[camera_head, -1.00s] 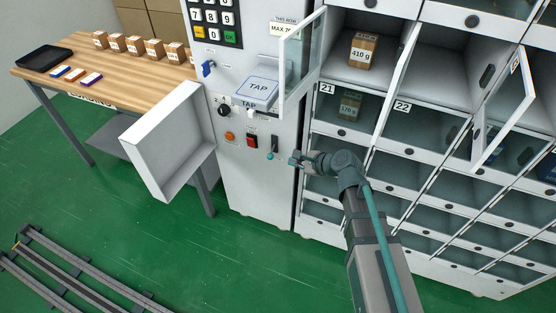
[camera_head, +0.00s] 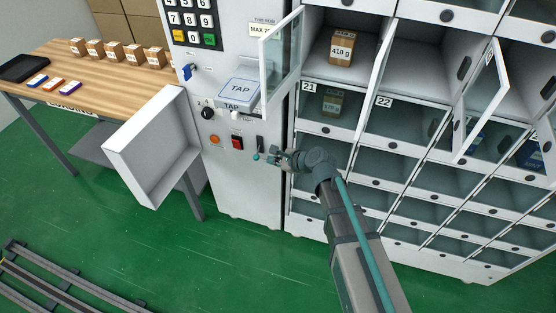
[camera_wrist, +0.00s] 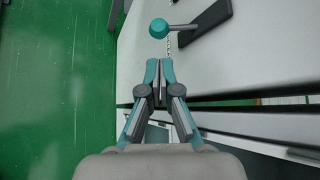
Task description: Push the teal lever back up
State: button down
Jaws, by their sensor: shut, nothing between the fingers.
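The teal lever (camera_head: 257,155) is on the front of the white control cabinet, right of the red switch. Its knob hangs at the lower end of a dark slot plate. In the wrist view the round teal knob (camera_wrist: 158,28) stands on a grey stem from the dark plate (camera_wrist: 205,24). My gripper (camera_head: 272,157) is shut and empty, just right of the lever in the head view. In the wrist view my gripper's fingertips (camera_wrist: 160,66) point at the knob, with a small gap visible between them.
An open white door (camera_head: 152,148) juts out left of the cabinet. An open glass door (camera_head: 281,62) hangs above the lever. Lockers with several open doors stand at right. A wooden table (camera_head: 112,78) with boxes is at left. Green floor is free in front.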

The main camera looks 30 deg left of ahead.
jog(key=x, duration=0.5)
jog(key=shift+a+f, duration=0.2)
jog(key=shift+a, duration=0.1)
